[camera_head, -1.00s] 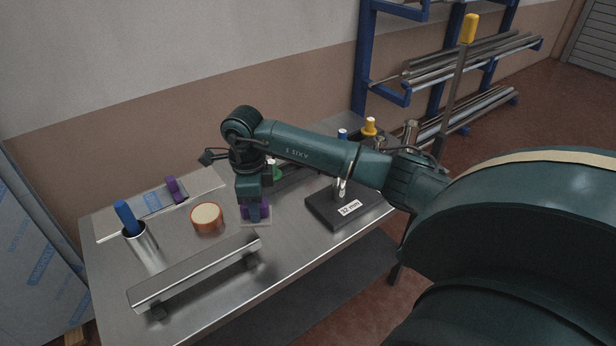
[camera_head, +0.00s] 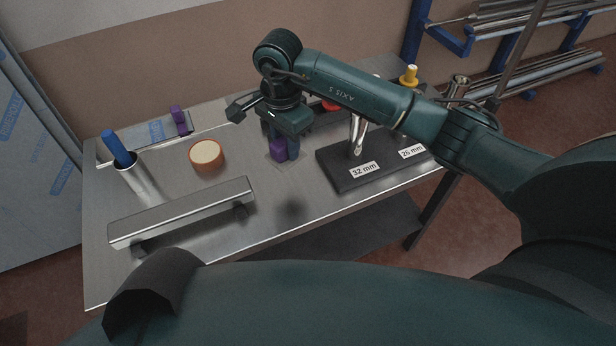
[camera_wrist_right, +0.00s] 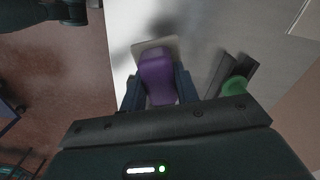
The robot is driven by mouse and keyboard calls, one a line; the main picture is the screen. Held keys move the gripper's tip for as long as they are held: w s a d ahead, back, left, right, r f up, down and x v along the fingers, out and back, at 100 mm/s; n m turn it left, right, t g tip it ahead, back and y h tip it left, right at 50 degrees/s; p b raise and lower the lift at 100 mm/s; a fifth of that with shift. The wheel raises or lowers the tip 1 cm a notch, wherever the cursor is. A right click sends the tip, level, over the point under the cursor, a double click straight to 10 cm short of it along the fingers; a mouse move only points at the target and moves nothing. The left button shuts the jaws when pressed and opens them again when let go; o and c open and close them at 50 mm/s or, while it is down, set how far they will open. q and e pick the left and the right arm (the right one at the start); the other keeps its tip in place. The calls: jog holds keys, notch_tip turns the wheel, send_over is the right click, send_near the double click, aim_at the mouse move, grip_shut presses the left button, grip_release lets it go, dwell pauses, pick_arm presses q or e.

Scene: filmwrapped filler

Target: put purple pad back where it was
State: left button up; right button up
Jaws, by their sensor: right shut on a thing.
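My right gripper (camera_head: 284,150) is shut on the purple pad (camera_head: 278,151), which has a pale square plate at its lower end. In the right wrist view the purple pad (camera_wrist_right: 157,80) sits between the two fingers, with the pale plate (camera_wrist_right: 168,44) beyond it. A dark shadow lies on the table apart from the pad, so the pad looks raised. A second purple piece (camera_head: 180,121) stands at the back left on a film-printed metal strip (camera_head: 150,133). My left gripper is not in view.
The steel table (camera_head: 240,233) holds a tape roll (camera_head: 207,155), a metal cup (camera_head: 138,181) with a blue-handled item, and a long metal bar (camera_head: 182,213). A black block (camera_head: 345,180) with size labels stands to the right. A green-topped item (camera_wrist_right: 235,85) is beside the gripper.

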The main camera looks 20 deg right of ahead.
jog(key=shift+d+f+n, duration=0.1)
jog(key=shift+f+n, duration=0.1)
jog(key=shift+n, duration=0.1)
notch_tip(320, 180, down, 10)
jog(key=shift+r, duration=0.25)
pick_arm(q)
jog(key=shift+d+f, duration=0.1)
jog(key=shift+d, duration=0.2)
pick_arm(e)
jog(key=shift+f, duration=0.25)
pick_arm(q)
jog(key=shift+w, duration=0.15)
pick_arm(e)
jog(key=o, duration=0.9)
jog(key=shift+r, duration=0.1)
jog(key=shift+o, duration=0.2)
